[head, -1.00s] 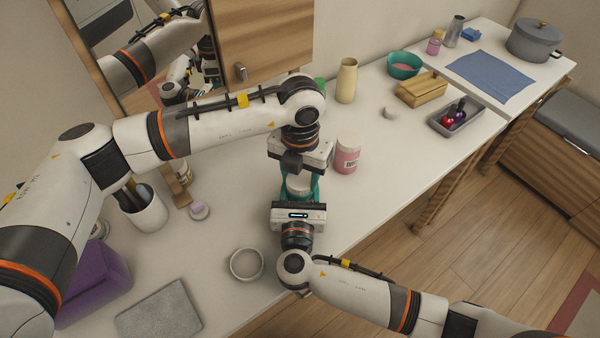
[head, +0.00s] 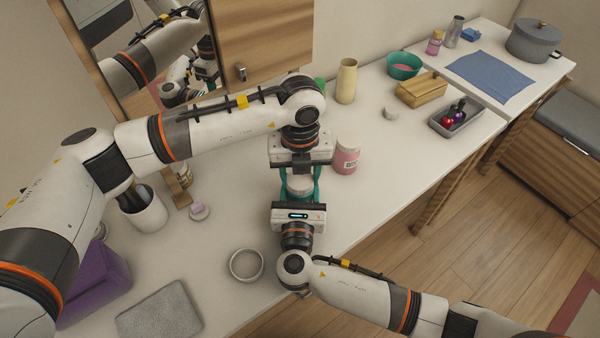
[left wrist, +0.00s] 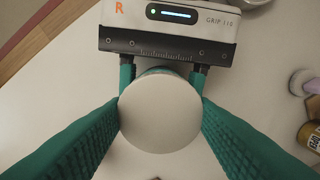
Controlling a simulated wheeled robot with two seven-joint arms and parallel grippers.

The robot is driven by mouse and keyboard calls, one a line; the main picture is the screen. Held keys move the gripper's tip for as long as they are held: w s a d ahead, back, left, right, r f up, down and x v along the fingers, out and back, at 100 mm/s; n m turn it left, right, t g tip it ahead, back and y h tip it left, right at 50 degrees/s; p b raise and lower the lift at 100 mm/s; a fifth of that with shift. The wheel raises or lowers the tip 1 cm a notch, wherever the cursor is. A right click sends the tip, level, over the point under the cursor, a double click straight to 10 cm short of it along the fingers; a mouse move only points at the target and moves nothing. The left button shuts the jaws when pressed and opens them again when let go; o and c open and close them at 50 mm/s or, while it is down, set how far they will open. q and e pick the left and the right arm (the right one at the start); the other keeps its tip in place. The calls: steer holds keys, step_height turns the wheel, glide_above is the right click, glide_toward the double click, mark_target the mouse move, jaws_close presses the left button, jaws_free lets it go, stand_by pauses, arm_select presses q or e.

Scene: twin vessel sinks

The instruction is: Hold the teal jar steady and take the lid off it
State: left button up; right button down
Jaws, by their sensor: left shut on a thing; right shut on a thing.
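The teal jar stands upright on the white counter between my two grippers; its body is mostly hidden, with a thin strip of its side (left wrist: 160,70) below the lid in the left wrist view. Its round white lid (left wrist: 160,112) fills the middle of that view and shows small in the head view (head: 300,187). My left gripper (head: 301,178) comes from above, its teal fingers shut on the lid from both sides. My right gripper (head: 298,205) comes in low from the front and is shut on the jar below the lid. I cannot tell whether the lid is loose.
A pink jar (head: 346,158) with a white lid stands close right of my left gripper. A round grey dish (head: 246,264) lies front left of my right gripper. A cup of brushes (head: 143,212) and a grey slab (head: 158,312) are further left. The counter right of the pink jar is partly clear.

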mark_target(300, 178)
arm_select(q)
steer(key=shift+r, duration=0.15)
steer(key=shift+r, duration=0.9)
steer(key=shift+r, duration=2.05)
arm_select(e)
steer(key=shift+c, duration=2.4)
jaws_free()
